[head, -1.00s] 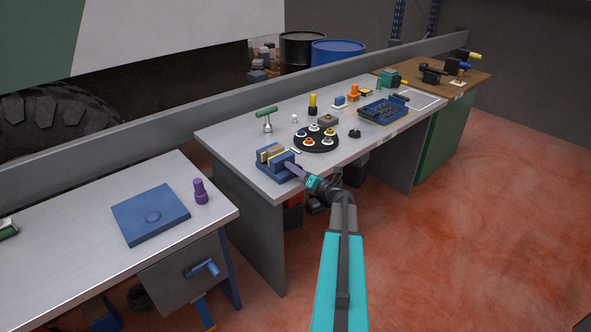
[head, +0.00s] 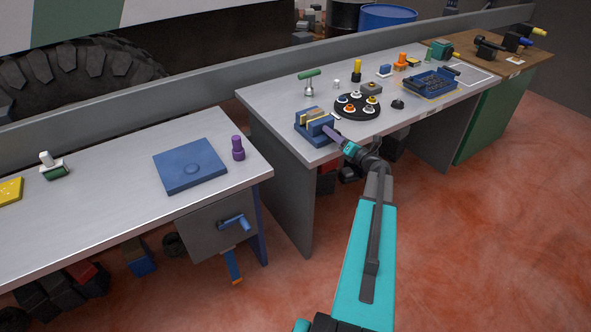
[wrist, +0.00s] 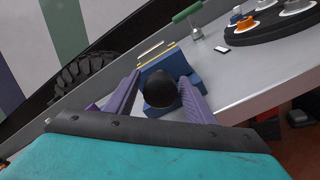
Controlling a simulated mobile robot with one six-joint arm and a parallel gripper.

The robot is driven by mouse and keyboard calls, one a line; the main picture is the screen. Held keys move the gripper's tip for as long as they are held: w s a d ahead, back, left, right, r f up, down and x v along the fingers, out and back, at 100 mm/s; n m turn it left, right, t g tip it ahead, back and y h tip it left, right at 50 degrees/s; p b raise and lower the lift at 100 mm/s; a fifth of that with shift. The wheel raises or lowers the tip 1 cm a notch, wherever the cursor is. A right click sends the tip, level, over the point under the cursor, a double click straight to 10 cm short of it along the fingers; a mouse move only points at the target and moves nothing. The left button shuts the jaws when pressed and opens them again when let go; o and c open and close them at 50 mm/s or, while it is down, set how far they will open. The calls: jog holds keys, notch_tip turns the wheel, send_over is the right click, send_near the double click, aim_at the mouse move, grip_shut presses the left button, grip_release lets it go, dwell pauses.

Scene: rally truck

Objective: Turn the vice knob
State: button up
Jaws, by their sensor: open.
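The vice (head: 315,122) is a blue block with yellowish jaw pieces near the front left corner of the middle bench. It also shows in the wrist view (wrist: 168,66). A dark round knob (wrist: 163,92) faces my wrist camera, in front of the vice body. My gripper (wrist: 160,80) has purple fingers, spread open, one on each side of the knob. I cannot tell whether either finger touches it. In the head view my gripper (head: 334,136) is at the vice's front right side, and the knob is hidden there.
The middle bench also holds a black round tray (head: 358,114) with several coloured pieces, a green-handled tool (head: 309,82) and a blue tray (head: 431,86). The left bench holds a blue plate (head: 190,175) and a purple bottle-shaped piece (head: 238,149). Open red floor lies to the right.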

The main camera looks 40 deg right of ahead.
jog(key=shift+f, duration=0.2)
jog(key=shift+n+b, duration=0.95)
jog(key=shift+n, duration=0.05)
jog(key=n+b, duration=0.3)
jog(key=n, duration=0.1)
jog(key=shift+a, duration=0.1)
jog(key=n+b, duration=0.3)
jog(key=n, duration=0.2)
jog(key=shift+a+r+n+b, duration=0.1)
jog(key=shift+n+b, duration=0.25)
jog(key=shift+n, duration=0.05)
jog(key=s+a+b, duration=0.1)
jog(key=s+b, duration=0.2)
jog(key=s, duration=1)
jog(key=w+a+f+n+g+y+p, duration=0.1)
jog(key=w+a+f+y, duration=0.1)
jog(key=w+a, duration=0.4)
jog(key=w+a+f+n+y+p, duration=0.1)
jog(key=w+a+f+y, duration=0.15)
jog(key=w+a, duration=0.45)
jog(key=a+f+n+g+y, duration=0.1)
jog(key=a+f+n, duration=0.1)
jog(key=a+f, duration=0.2)
jog(key=a+f+n+g+y+p, duration=0.1)
jog(key=a+f, duration=0.3)
jog(key=a, duration=0.6)
jog(key=shift+f+n+g+y, duration=0.3)
jog(key=shift+n+g+y, duration=0.15)
jog(key=shift+n+g, duration=0.15)
